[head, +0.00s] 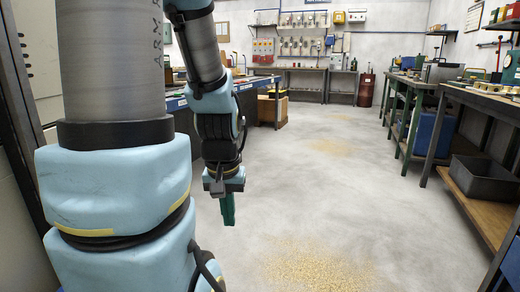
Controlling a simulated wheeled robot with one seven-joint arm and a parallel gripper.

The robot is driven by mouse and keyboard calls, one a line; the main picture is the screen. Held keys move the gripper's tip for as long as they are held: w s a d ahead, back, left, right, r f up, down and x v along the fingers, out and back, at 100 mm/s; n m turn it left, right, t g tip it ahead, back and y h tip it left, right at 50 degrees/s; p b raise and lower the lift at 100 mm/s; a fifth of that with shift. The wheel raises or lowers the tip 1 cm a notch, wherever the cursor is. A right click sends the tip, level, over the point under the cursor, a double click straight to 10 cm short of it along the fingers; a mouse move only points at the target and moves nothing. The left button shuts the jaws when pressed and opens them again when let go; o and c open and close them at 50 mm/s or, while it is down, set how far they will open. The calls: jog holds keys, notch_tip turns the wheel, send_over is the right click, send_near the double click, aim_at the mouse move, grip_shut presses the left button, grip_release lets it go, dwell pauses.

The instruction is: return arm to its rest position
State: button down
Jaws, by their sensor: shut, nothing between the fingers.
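My arm stands at the left of the head view, with grey links and light blue joint covers. The forearm hangs down, and my gripper (228,222) is at its lower end, pointing at the floor. The green fingers are together with nothing visible between them. The gripper hangs in free air over the grey concrete floor (310,190), apart from the benches.
A workbench (258,83) runs behind my arm on the left. Benches (490,105) line the right, with a dark bin (478,180) on a lower wooden shelf (485,205). Brass-coloured chips (315,265) lie on the floor. A red cylinder (366,92) stands far back.

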notch_tip(320, 180, up, 25)
jog(key=p, duration=2.4)
jog(key=shift+w+d, duration=0.15)
jog(key=shift+w, duration=0.15)
jog(key=shift+f, duration=0.1)
